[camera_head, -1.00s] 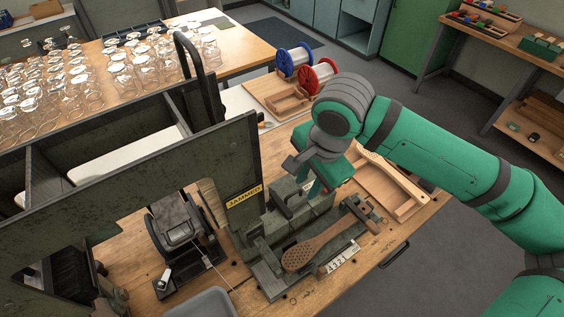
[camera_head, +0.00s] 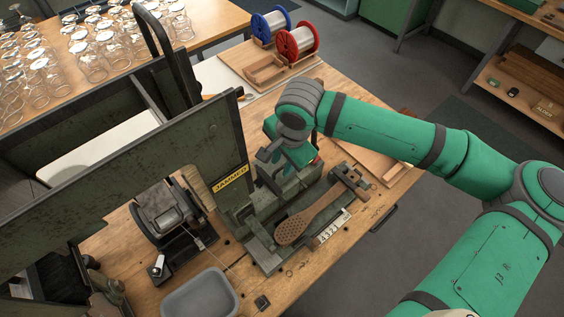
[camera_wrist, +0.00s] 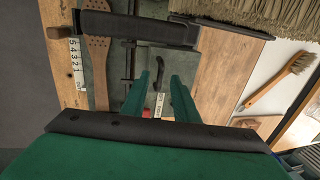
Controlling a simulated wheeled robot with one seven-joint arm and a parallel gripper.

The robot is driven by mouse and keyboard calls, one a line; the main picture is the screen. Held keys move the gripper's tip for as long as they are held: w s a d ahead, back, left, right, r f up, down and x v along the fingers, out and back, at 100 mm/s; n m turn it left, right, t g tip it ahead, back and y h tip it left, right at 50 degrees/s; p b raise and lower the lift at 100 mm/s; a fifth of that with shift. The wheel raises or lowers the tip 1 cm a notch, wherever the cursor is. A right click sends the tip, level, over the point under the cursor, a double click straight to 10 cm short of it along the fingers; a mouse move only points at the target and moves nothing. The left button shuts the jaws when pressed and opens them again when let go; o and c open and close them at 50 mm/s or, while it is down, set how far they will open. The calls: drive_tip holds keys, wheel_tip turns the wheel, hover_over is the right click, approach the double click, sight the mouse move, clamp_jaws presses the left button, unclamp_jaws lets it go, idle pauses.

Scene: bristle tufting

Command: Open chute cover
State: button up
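My gripper (camera_head: 268,168) is over the grey-green metal block of the tufting machine, just right of the yellow "JAMMED" label (camera_head: 231,176). In the wrist view my gripper (camera_wrist: 163,82) has two green fingers apart with nothing held between them. A small dark curved handle (camera_wrist: 160,66) on the grey-green plate, which looks like the chute cover (camera_wrist: 160,50), lies just beyond the fingertips, roughly between them. Contact with the handle cannot be told. In the head view my gripper and wrist hide much of that plate.
A wooden perforated brush back (camera_head: 310,219) lies in the fixture beside a numbered strip (camera_head: 333,228). An upright dark panel (camera_head: 190,150) stands left of my gripper. A grey bin (camera_head: 200,293) is at the front, and red and blue spools (camera_head: 297,40) are at the back.

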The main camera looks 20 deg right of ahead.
drive_tip(key=shift+d+f, duration=0.1)
drive_tip(key=shift+f, duration=0.3)
drive_tip(key=shift+w, duration=0.1)
drive_tip(key=shift+c, duration=0.3)
clamp_jaws()
idle(0.9)
